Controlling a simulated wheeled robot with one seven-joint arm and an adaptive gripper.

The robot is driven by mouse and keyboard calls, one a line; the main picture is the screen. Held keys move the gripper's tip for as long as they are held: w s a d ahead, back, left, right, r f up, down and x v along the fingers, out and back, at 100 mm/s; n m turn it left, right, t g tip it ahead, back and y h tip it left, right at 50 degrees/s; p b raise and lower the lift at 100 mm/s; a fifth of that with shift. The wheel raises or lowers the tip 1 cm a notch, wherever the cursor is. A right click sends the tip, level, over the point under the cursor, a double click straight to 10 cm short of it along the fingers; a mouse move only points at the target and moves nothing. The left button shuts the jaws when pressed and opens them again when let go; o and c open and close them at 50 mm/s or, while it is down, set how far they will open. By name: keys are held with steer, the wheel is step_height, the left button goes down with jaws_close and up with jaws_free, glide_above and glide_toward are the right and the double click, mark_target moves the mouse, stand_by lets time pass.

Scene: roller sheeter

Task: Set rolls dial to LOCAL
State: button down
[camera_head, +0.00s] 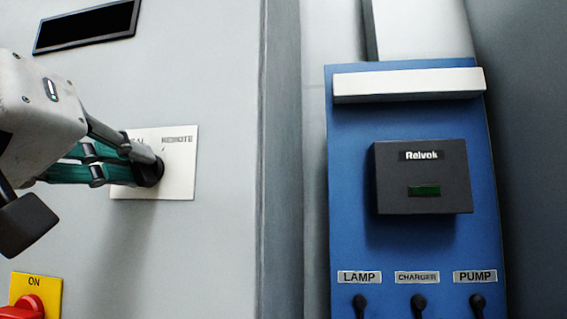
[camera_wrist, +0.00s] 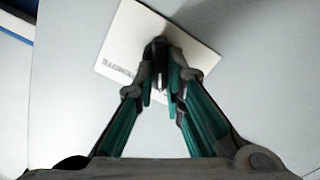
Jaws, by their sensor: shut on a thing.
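The rolls dial (camera_head: 154,172) is a dark knob on a white plate (camera_head: 180,185) on the grey cabinet front. The plate reads REMOTE at its upper right, and a partly covered label ending in "AL" is at its upper left. My gripper (camera_head: 150,165) comes in from the left and its fingers are shut on the dial. In the wrist view the fingers (camera_wrist: 160,80) meet around the dark knob in front of the white plate (camera_wrist: 195,50). The fingers hide most of the knob, so I cannot tell clearly which way it points.
A yellow plate marked ON with a red knob (camera_head: 30,304) is at the lower left, below my gripper. A blue panel (camera_head: 350,235) at the right carries a dark Relvok box (camera_head: 422,177) and LAMP, CHARGER and PUMP switches (camera_head: 418,303). A black display (camera_head: 87,26) is above.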

steer(key=c, duration=1.7)
jaws_free()
steer(key=shift+o, duration=0.2)
steer(key=s+a, duration=0.1)
steer(key=s, duration=1.1)
steer(key=shift+d, duration=0.1)
